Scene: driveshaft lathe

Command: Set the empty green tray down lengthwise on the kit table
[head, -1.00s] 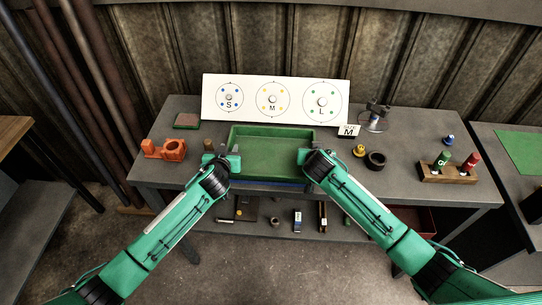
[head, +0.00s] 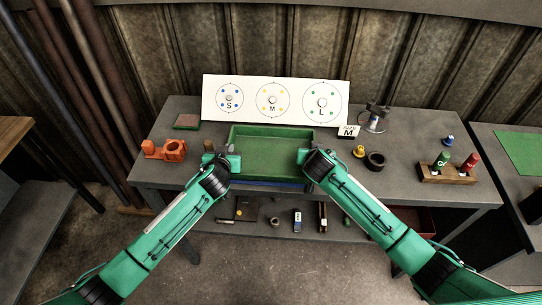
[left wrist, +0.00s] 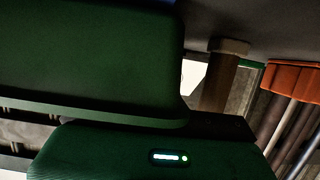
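The empty green tray (head: 270,133) is at the front middle of the grey table (head: 400,187), its long side running left to right. A blue edge (head: 268,184) shows just under its near side. My left gripper (head: 236,158) is at the tray's left end and my right gripper (head: 302,156) at its right end. Both touch or nearly touch its end walls. Their fingers are too small or hidden to show whether they are closed. In the left wrist view the tray (left wrist: 85,60) fills the upper left, close to my gripper body.
A white board with S, M and L circles (head: 275,98) stands behind the tray. An orange fixture (head: 172,150) is left; a dark ring (head: 375,161) and a wooden holder with bottles (head: 448,174) are right. A separate table with a green mat (head: 520,150) stands far right.

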